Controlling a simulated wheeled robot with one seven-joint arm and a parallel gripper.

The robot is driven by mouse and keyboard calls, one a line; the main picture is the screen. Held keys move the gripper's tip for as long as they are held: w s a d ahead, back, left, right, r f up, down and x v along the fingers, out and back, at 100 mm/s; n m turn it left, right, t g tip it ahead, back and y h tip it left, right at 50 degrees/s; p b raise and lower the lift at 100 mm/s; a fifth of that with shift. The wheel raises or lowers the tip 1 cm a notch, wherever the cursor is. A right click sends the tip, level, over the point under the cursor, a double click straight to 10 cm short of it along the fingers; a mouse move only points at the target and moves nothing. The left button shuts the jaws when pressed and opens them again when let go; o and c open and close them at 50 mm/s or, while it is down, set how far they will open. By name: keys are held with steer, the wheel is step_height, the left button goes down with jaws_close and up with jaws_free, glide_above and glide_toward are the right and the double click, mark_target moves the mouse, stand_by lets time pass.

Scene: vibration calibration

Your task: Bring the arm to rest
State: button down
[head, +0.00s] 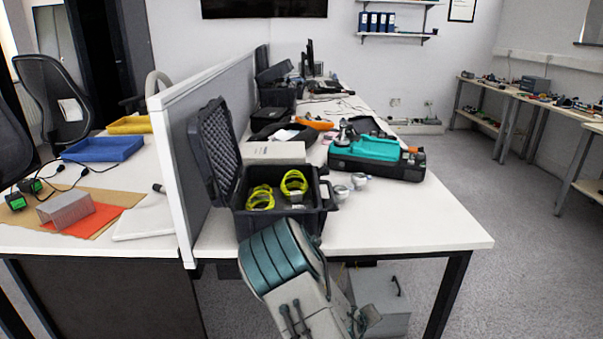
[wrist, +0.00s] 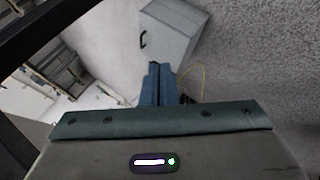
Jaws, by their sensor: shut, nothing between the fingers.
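My arm (head: 285,265) is folded in front of the table at the bottom middle of the head view, with its teal-banded link close to the open black case. My gripper (wrist: 160,68) shows in the wrist view as two blue-grey fingers side by side, shut with nothing between them. The fingers point toward a pale box with a dark handle (wrist: 175,28) on the floor. They overlap its lower edge in the picture; I cannot tell the distance. In the head view the gripper is mostly hidden behind the arm and table edge.
The white table (head: 430,225) has its front edge just beyond my arm. The black case (head: 280,217) holds yellow-green rings. A teal-and-black device (head: 375,158) stands behind it. A pale floor box (head: 383,300) is under the table. Carpet (head: 520,285) is clear at right.

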steer(key=s+a+r+m+g+y+p, duration=0.15)
steer(key=s+r+p, duration=0.25)
steer(key=r, duration=0.7)
steer(key=s+a+r+m+g+y+p, duration=0.1)
steer(key=s+a+r+y+p, duration=0.3)
steer(key=r, duration=0.6)
steer(key=s+r+m+g+y+p, duration=0.1)
steer(key=s+r+p, duration=0.3)
steer(key=r, duration=0.7)
steer(key=s+d+r+p, duration=0.1)
steer(key=s+r+p, duration=0.4)
steer(key=r, duration=0.5)
steer(key=s+d+r+m+h+p, duration=0.1)
steer(key=s+r+p, duration=0.5)
steer(key=s+r, duration=0.3)
step_height(320, 180, up, 2)
steer(key=shift+s+r+g, duration=0.1)
steer(key=shift+s+g, duration=0.2)
steer(key=shift+g, duration=0.05)
